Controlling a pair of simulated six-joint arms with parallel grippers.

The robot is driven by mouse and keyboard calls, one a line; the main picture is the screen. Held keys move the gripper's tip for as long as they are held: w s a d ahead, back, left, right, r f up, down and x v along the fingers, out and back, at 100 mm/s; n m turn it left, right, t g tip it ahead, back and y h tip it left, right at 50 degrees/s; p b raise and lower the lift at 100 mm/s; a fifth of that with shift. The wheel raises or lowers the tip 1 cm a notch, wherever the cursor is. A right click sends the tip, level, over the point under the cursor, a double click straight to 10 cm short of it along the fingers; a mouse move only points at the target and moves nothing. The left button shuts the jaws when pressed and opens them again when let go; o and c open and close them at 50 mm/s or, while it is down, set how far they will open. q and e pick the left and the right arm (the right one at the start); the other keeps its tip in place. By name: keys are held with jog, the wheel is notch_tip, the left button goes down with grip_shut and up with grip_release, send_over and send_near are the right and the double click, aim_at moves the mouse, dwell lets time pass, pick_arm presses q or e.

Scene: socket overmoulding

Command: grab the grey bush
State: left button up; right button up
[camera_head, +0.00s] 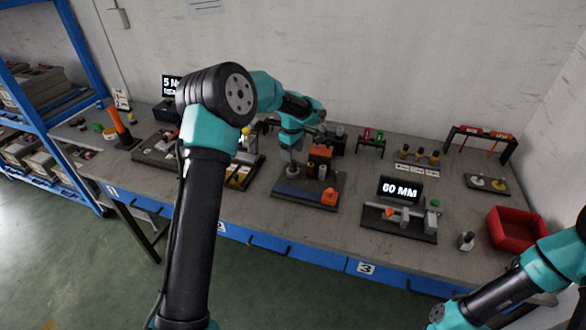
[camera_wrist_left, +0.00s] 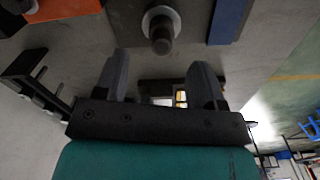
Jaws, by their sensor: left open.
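A grey round piece with a wide pale collar and a darker stub (camera_wrist_left: 161,28) stands in the wrist view, just beyond the fingertips; it may be the grey bush. My left gripper (camera_wrist_left: 157,65) is open, with nothing visible between its two fingers. In the head view my left gripper (camera_head: 291,143) points down over the left part of a dark board with a blue front (camera_head: 290,191). A grey cylinder (camera_head: 322,172) stands on that board beside a brown one (camera_head: 311,169). I cannot tell for sure which grey piece is the bush. My right gripper is out of view.
A red bin (camera_head: 517,229) is at the far right. Black stands line the back. My left forearm hides part of the bench.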

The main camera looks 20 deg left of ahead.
aim_at(293, 164)
pick_arm(q)
jog(key=shift+f, duration=0.6)
jog(key=shift+f, duration=0.1)
jog(key=shift+d+f, duration=0.1)
jog(key=shift+f, duration=2.35)
jog(key=c, duration=1.1)
jog(key=shift+o, duration=0.2)
jog(key=shift+r, duration=0.1)
